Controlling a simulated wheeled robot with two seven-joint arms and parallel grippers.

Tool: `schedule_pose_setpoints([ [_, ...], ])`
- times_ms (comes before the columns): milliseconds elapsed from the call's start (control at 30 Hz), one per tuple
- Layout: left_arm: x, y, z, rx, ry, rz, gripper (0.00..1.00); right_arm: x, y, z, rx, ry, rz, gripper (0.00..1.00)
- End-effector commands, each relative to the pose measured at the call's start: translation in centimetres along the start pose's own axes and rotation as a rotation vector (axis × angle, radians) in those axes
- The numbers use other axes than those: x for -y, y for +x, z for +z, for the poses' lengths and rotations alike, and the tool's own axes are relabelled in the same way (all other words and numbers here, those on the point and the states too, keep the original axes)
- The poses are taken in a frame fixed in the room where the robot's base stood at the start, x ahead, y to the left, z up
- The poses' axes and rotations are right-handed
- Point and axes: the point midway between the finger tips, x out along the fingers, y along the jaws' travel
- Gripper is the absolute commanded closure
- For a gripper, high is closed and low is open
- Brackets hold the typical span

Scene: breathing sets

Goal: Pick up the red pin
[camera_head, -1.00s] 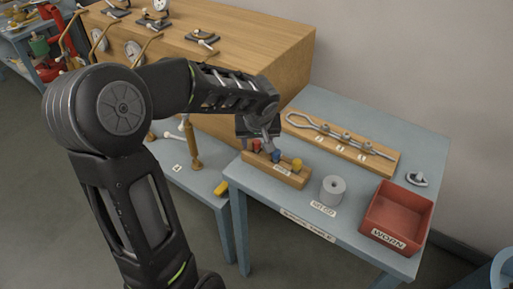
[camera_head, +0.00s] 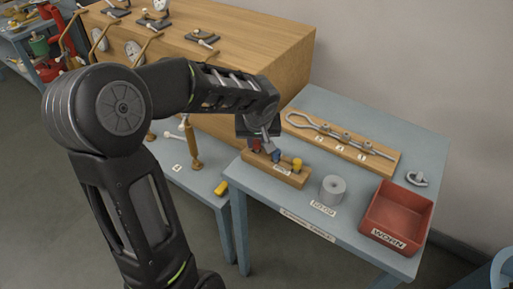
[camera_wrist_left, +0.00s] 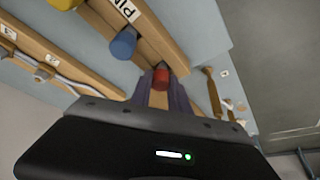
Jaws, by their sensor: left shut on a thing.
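The red pin (camera_wrist_left: 160,76) shows between the fingers of my left gripper (camera_wrist_left: 160,92) in the left wrist view, and the fingers are shut on it. In the head view the red pin (camera_head: 257,146) is partly hidden by my left gripper (camera_head: 265,146). It is at the left end of a wooden pin block (camera_head: 290,178), and I cannot tell whether it is still seated. A blue pin (camera_head: 276,156) and a yellow pin (camera_head: 297,165) stand in the same block. My right gripper is not in view.
The block is on a blue-grey table (camera_head: 265,190). A grey cylinder (camera_head: 333,189), a red bin labelled WORN (camera_head: 398,212) and a wooden board with metal rods (camera_head: 340,142) are also on it. A large wooden bench (camera_head: 265,60) stands behind to the left.

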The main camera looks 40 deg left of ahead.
Motion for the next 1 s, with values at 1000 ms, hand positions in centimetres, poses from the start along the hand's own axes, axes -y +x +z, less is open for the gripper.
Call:
schedule_pose_setpoints([
  [1000, 0.0, -9.1, -3.8, -0.001, 0.001, 0.001, 1.00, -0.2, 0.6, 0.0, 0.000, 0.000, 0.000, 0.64],
])
